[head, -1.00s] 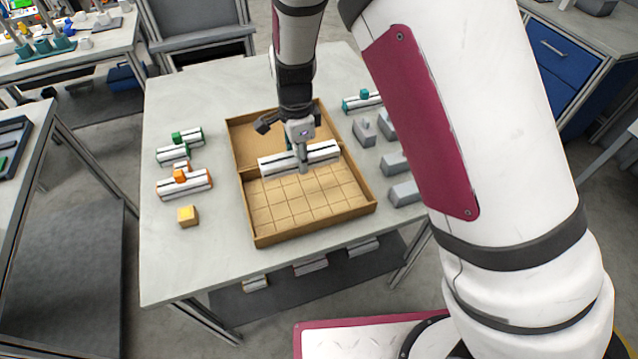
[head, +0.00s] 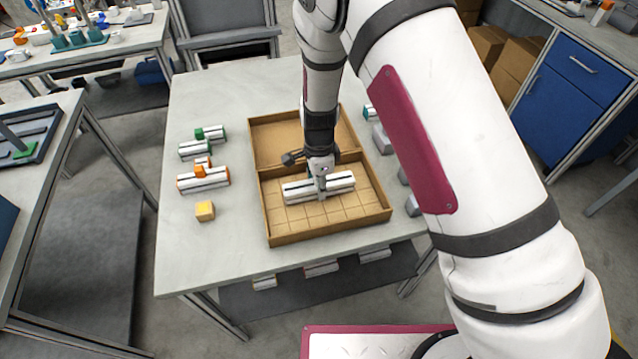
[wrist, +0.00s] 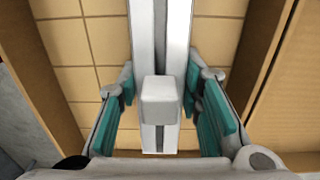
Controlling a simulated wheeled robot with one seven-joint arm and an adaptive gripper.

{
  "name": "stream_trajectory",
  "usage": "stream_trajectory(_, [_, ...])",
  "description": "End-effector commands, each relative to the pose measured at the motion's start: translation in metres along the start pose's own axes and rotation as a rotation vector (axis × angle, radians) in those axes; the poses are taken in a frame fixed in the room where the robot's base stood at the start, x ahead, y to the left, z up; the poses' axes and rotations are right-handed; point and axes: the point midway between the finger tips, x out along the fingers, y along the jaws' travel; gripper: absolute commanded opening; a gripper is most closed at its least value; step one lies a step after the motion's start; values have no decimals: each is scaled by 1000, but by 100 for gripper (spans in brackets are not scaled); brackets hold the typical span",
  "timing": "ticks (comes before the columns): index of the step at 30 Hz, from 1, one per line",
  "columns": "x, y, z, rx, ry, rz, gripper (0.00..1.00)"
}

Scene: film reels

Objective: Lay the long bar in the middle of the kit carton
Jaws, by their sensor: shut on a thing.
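The long bar (head: 336,183) is white with a dark stripe along it and lies crosswise over the gridded part of the kit carton (head: 268,217). My gripper (head: 322,187) comes down from above and is shut on the bar's raised grey block near its middle. In the wrist view the bar (wrist: 161,40) runs up the picture, and the grey block (wrist: 158,100) sits between the teal pads of my gripper (wrist: 162,104). The carton's gridded floor (wrist: 92,60) shows beside the bar. I cannot tell whether the bar touches the floor.
White bars with green (head: 211,133) and orange (head: 203,176) blocks and a yellow cube (head: 205,210) stand left of the carton. Grey blocks (head: 382,139) and a teal-topped piece (head: 369,113) stand to its right, partly behind my arm. The table's front left (head: 195,260) is clear.

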Motion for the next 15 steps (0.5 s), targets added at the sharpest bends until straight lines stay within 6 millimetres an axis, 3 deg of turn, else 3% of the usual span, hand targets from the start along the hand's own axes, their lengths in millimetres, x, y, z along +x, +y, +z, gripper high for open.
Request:
stream_trajectory(3, [3,0,0,0,0,0,0])
stream_trajectory(4, [3,0,0,0,0,1,37])
stream_trajectory(6, [2,0,0,0,0,1,53])
stream_trajectory(15, [2,0,0,0,0,0,53])
